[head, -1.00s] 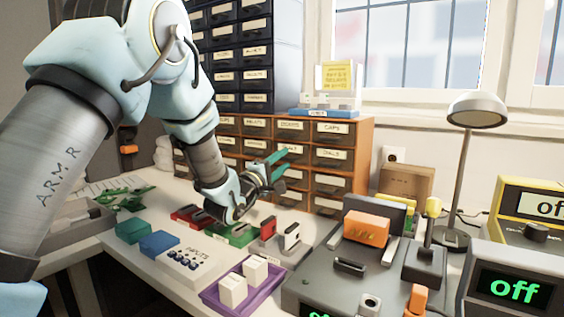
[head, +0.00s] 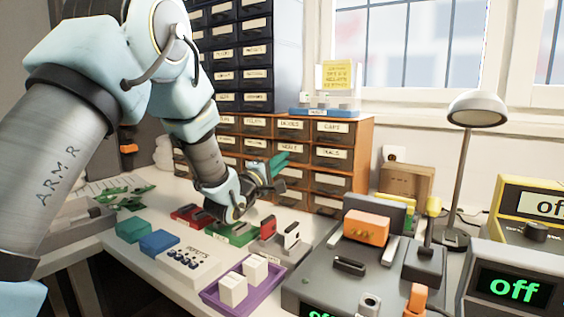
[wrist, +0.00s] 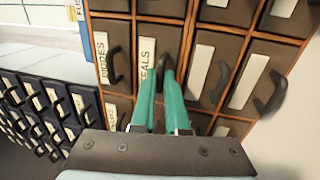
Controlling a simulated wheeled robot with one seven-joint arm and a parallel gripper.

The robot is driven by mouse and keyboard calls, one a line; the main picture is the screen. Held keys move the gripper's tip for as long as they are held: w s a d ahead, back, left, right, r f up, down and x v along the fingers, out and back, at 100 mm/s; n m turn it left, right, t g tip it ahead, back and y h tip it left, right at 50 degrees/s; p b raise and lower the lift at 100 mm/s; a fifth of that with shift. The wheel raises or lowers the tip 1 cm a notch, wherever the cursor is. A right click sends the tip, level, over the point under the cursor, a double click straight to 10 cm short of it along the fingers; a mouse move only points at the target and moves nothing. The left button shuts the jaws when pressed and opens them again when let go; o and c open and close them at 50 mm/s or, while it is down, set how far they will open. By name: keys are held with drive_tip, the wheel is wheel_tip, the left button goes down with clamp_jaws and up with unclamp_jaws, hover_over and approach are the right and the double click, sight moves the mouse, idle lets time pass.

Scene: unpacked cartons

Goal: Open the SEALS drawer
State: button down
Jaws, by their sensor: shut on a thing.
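The SEALS drawer (head: 291,148) is in the second row of the orange-framed wooden cabinet, under the DIODES drawer. Its label also shows in the wrist view (wrist: 146,62), turned sideways. The drawer looks closed, flush with its neighbours. My gripper (head: 278,163) is at the front of this drawer. In the wrist view, my teal fingers (wrist: 162,82) are together on the dark SEALS handle (wrist: 165,66), which is partly hidden between the tips.
Other handled drawers surround it, including DIODES (wrist: 114,66) and DIALS (head: 331,153). A dark drawer cabinet (head: 243,60) stands behind. The bench below holds a green tray (head: 232,233), a purple tray (head: 243,287) and a grey machine (head: 340,275); the lamp (head: 477,108) stands right.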

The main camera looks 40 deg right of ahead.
idle(0.8)
drive_tip(key=r+b+v, duration=0.2)
drive_tip(key=v, duration=0.8)
drive_tip(key=shift+a, duration=0.15)
drive_tip(key=c, duration=0.9)
unclamp_jaws()
drive_tip(key=b+v, duration=0.1)
drive_tip(key=v, duration=0.9)
drive_tip(key=shift+s+a+f, duration=0.1)
drive_tip(key=shift+s+a, duration=0.05)
drive_tip(key=shift+a, duration=0.2)
